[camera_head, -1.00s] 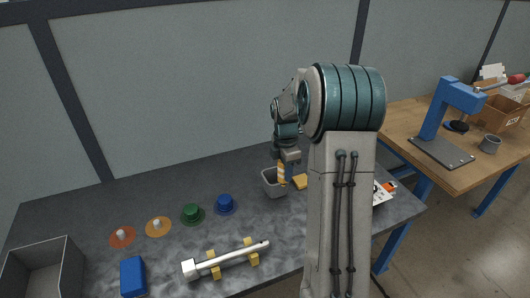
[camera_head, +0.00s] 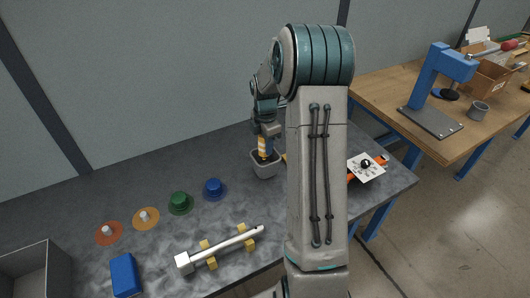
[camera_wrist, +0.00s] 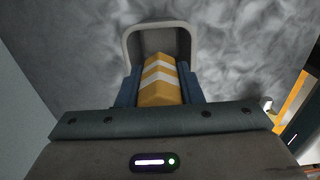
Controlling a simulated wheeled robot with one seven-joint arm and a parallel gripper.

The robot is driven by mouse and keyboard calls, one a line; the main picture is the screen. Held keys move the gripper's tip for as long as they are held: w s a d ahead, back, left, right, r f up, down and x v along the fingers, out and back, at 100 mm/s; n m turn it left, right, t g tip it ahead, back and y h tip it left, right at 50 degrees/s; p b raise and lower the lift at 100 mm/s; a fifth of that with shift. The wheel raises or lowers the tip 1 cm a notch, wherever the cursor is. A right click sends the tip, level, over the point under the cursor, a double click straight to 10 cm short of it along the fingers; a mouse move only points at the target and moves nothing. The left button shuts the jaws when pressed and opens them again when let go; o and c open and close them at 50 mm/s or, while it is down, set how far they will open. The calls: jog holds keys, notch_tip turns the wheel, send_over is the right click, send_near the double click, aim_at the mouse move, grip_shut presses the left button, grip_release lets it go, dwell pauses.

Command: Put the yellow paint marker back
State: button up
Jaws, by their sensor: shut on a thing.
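The yellow paint marker (camera_wrist: 160,82), with white chevron bands, is held between the fingers of my gripper (camera_wrist: 158,88). In the head view the marker (camera_head: 264,148) hangs upright at the mouth of a small grey cup (camera_head: 265,170) on the dark table. My gripper (camera_head: 265,136) is shut on it from above. In the wrist view the cup's rim (camera_wrist: 128,42) shows beyond the marker's far end. The marker's lower end is hidden, and I cannot tell whether it touches the cup's floor.
Blue (camera_head: 213,188), green (camera_head: 179,203) and orange-based couplers stand left of the cup. A white bar (camera_head: 222,246) lies on yellow supports in front. A blue block (camera_head: 124,275) and a grey bin (camera_head: 30,268) are at left. A white card (camera_head: 366,166) lies right of my arm.

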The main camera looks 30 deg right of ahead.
aim_at(265, 159)
jog(key=shift+f+p, duration=0.45)
jog(key=shift+f, duration=2.2)
jog(key=shift+f, duration=0.2)
jog(key=o, duration=1)
